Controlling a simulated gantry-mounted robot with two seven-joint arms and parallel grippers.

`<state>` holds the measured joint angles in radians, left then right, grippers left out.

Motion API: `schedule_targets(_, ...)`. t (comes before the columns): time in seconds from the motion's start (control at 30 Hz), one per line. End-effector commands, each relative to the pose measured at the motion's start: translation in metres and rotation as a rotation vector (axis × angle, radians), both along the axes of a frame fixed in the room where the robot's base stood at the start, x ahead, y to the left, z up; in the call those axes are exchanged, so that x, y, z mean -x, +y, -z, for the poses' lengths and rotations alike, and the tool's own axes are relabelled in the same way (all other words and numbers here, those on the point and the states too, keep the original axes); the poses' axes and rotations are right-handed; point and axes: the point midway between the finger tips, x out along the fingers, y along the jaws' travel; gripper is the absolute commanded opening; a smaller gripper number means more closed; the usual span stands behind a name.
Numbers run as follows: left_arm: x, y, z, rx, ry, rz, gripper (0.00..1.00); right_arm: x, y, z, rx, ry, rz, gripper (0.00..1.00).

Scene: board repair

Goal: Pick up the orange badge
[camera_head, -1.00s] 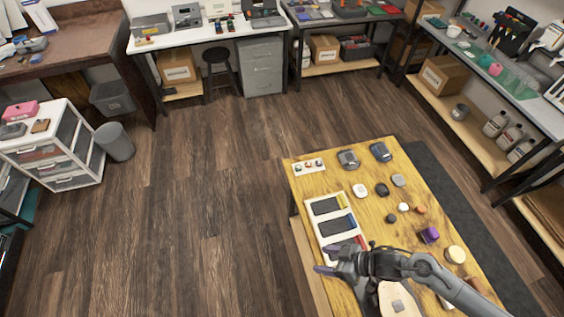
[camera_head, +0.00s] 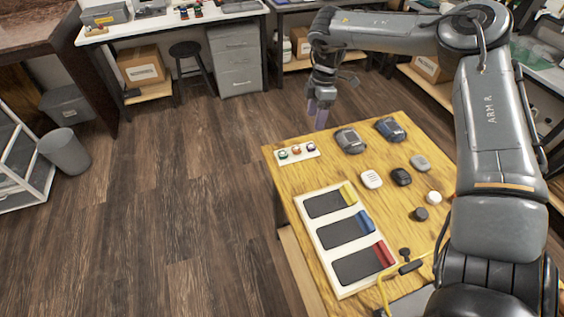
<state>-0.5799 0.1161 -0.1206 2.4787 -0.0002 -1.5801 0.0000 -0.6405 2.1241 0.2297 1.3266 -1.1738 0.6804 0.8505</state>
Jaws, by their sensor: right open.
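A white strip (camera_head: 284,161) with three small round badges lies at the back left corner of the wooden table. My right gripper (camera_head: 319,112) points down above the back edge of the table, just beyond the strip. Its purple fingers are open and empty, apart from the badges. My left gripper is not in view.
A white tray (camera_head: 314,222) with dark panels and yellow, blue and red blocks lies in front of the strip. Two grey devices (camera_head: 350,140) (camera_head: 390,129) stand right of it. My right arm hides the table's right side.

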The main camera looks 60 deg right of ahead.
Motion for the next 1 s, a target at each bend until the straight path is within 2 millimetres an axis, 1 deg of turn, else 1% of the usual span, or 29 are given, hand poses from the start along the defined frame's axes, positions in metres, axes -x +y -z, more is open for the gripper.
schedule_targets(0.03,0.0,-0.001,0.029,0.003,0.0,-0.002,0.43,-0.013,0.004,0.013,0.045,-0.005,-0.03,0.64)
schedule_targets(0.1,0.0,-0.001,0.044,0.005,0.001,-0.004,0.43,-0.026,0.012,0.013,0.087,-0.007,-0.066,0.64)
schedule_targets(0.23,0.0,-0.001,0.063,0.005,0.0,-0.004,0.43,-0.038,0.022,0.016,0.136,-0.005,-0.107,0.64)
schedule_targets(0.3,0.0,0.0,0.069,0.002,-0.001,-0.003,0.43,-0.04,0.024,0.02,0.146,-0.004,-0.114,0.64)
schedule_targets(0.47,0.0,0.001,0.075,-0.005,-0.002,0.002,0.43,-0.04,0.024,0.031,0.144,-0.002,-0.114,0.64)
schedule_targets(0.57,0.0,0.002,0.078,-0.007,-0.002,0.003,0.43,-0.04,0.024,0.041,0.144,-0.001,-0.114,0.64)
schedule_targets(0.8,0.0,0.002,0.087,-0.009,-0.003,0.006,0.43,-0.039,0.024,0.074,0.144,0.0,-0.114,0.64)
schedule_targets(1.0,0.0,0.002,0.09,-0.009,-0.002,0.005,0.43,-0.04,0.024,0.083,0.144,-0.003,-0.115,0.64)
